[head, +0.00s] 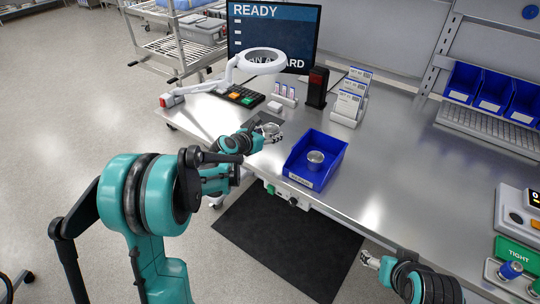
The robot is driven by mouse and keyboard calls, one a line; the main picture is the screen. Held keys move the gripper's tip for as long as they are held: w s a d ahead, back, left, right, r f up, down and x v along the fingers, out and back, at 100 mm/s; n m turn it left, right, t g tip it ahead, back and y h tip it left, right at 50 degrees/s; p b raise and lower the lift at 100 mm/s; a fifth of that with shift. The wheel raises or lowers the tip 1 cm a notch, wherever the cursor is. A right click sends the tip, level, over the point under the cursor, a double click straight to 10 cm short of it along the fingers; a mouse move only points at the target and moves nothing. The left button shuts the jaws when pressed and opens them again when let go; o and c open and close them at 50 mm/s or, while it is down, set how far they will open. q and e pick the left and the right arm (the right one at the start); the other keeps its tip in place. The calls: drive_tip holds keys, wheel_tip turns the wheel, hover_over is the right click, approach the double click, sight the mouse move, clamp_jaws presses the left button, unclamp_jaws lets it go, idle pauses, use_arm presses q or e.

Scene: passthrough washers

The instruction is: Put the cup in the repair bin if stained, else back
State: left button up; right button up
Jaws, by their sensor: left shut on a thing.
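My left gripper (270,133) is over the steel bench, just left of the blue bin. It is shut on a small silvery thing that looks like a cup, mostly hidden by the fingers. Whether it has a stain cannot be made out. The blue bin (334,156) stands near the bench's front edge, with a white label on its front too small to read. A round silvery cup-like piece (316,157) lies inside it. My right gripper (371,260) is low at the front edge, apart from these things; its jaws are too small to read.
A white ring lamp (262,61) on an arm stands behind my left gripper. A keypad (238,95), a dark upright device (317,88) and card holders (348,103) line the back. Blue bins (493,88) are at far right.

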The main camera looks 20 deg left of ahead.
use_arm(q)
drive_tip(key=b, duration=0.1)
hover_over(271, 157)
wheel_tip(271, 157, down, 5)
drive_tip(key=shift+w+r, duration=0.1)
drive_tip(key=shift+w, duration=0.05)
drive_tip(key=shift+f+b, duration=0.95)
drive_tip(key=shift+f, duration=1.05)
drive_tip(key=shift+r, duration=0.1)
drive_tip(key=o, duration=1.2)
drive_tip(key=shift+c, duration=0.2)
